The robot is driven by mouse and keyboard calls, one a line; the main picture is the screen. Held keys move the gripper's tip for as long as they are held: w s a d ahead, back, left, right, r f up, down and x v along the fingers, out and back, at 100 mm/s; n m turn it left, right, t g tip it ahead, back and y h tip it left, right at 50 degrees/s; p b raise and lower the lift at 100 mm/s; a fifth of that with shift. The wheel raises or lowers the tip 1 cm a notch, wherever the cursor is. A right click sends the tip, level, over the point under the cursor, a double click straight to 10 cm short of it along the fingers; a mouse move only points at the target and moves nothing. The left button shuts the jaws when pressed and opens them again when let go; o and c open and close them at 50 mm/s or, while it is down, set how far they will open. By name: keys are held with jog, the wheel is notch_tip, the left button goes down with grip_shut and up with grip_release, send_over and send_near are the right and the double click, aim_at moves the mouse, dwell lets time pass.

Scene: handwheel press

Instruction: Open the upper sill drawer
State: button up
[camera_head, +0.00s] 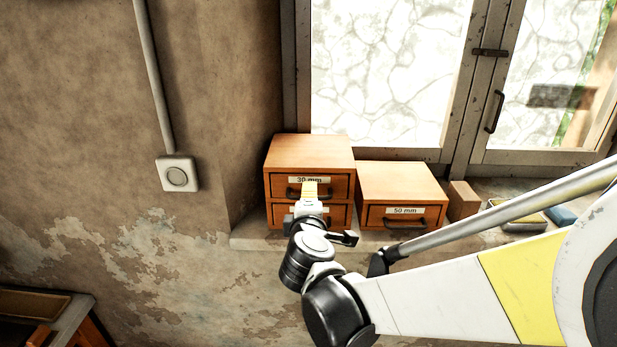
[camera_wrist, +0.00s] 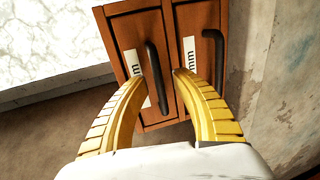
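The upper sill drawer (camera_head: 342,186), labelled 30 mm, is the top one of two in a wooden cabinet on the window sill. It looks closed. In the wrist view, which is turned sideways, this drawer (camera_wrist: 122,32) is the left one. My gripper (camera_head: 310,184) is at its front and hides part of the handle (camera_head: 292,193). In the wrist view my gripper (camera_wrist: 159,76) is open, with its yellow fingers on either side of the dark upper handle (camera_wrist: 153,62). Gaps show on both sides; contact cannot be told.
The lower drawer (camera_head: 338,218) sits directly below, with its own handle (camera_wrist: 219,55). A 50 mm drawer box (camera_head: 400,178) stands to the right. A wooden block (camera_head: 463,200) is beside it. The window (camera_head: 390,70) is behind; the wall (camera_head: 220,90) is at left.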

jog(key=shift+w, duration=0.25)
jog(key=shift+c, duration=0.5)
grip_shut()
jog(key=shift+s, duration=0.1)
jog(key=f+v, duration=0.2)
jog(key=v, duration=1)
jog(key=shift+s+f+p, duration=0.3)
jog(key=shift+s+p, duration=0.05)
jog(key=shift+s, duration=0.35)
jog(key=shift+o, duration=0.5)
grip_release()
jog(key=shift+s+r, duration=0.1)
jog(key=shift+s, duration=0.25)
jog(key=shift+w, duration=0.1)
